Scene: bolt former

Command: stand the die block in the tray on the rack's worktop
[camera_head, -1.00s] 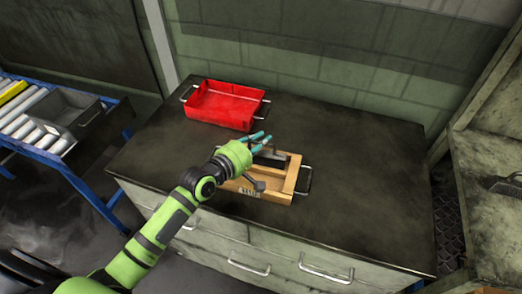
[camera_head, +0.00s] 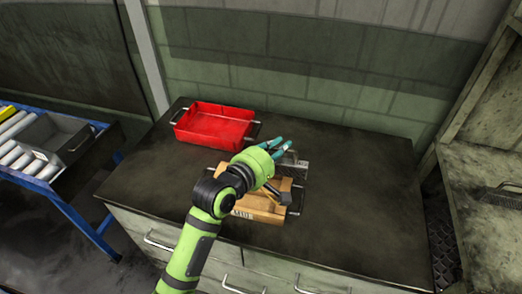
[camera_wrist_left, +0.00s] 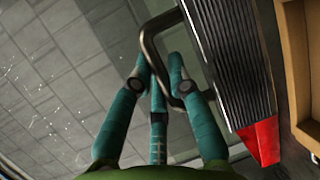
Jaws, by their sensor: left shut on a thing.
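My left gripper (camera_head: 280,148), a green hand with teal fingers, is above the far part of a wooden tray (camera_head: 262,213) on the dark bench. Its fingers are shut on a bent metal handle (camera_wrist_left: 148,50) of a dark, ribbed die block with a red end (camera_wrist_left: 235,60). In the head view the grey block (camera_head: 293,168) shows beside the fingers, above the tray's far right side. The hand and forearm hide much of the tray. A wooden tray edge shows at the right of the wrist view (camera_wrist_left: 291,50). My right gripper is not in view.
A red tray (camera_head: 215,123) stands at the back left of the bench (camera_head: 370,190). A blue-framed roller conveyor with a grey bin (camera_head: 72,140) is at the left. A rack (camera_head: 470,170) with a flat grey item stands at the right. The bench's right part is clear.

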